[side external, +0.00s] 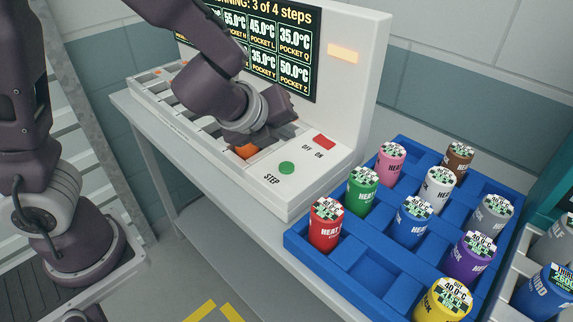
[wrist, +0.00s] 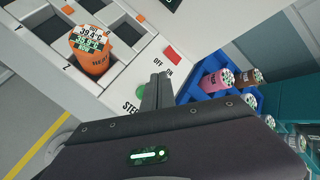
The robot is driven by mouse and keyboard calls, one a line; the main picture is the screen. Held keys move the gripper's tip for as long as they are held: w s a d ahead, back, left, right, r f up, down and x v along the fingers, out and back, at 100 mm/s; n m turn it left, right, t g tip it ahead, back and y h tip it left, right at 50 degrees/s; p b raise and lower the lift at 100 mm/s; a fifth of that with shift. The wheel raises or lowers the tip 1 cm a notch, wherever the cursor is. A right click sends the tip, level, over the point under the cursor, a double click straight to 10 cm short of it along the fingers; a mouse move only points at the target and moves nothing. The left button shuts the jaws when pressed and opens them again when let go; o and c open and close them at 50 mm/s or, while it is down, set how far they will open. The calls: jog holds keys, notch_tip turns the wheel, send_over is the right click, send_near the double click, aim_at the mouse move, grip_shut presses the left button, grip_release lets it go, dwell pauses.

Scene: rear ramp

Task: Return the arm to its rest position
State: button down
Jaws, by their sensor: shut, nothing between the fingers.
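My gripper (side external: 284,134) is over the right end of the white machine (side external: 300,190), in front of its screen. In the wrist view my gripper (wrist: 157,80) shows its two fingers together with nothing between them. The fingertips appear near the green STEP button (wrist: 141,92) and the red OFF/ON switch (wrist: 172,55); I cannot tell whether they touch anything. My arm reaches down from the upper left and hides part of the pockets and screen. An orange can (wrist: 92,52) stands in a pocket beside the gripper; it also shows in the side view (side external: 245,152), partly hidden.
The machine's screen (side external: 270,45) reads "3 of 4 steps" with pocket temperatures. An amber light (side external: 343,54) glows on the panel. A blue tray (side external: 365,268) with several coloured cans stands at the right. More cans stand at the far right edge. Open space lies above the tray.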

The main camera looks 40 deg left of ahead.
jog(key=shift+s+a+r, duration=0.1)
jog(key=shift+a+r, duration=0.1)
jog(key=shift+a, duration=0.05)
jog(key=s+a+r+n+g+y, duration=0.1)
jog(key=s+a+r+n+y, duration=0.1)
jog(key=s+a+r+n, duration=0.55)
jog(key=s+d+n+g+h, duration=0.2)
jog(key=s+d+n+h, duration=0.2)
jog(key=s+n, duration=1.1)
jog(key=shift+d+r+n, duration=0.15)
jog(key=shift+n, duration=0.9)
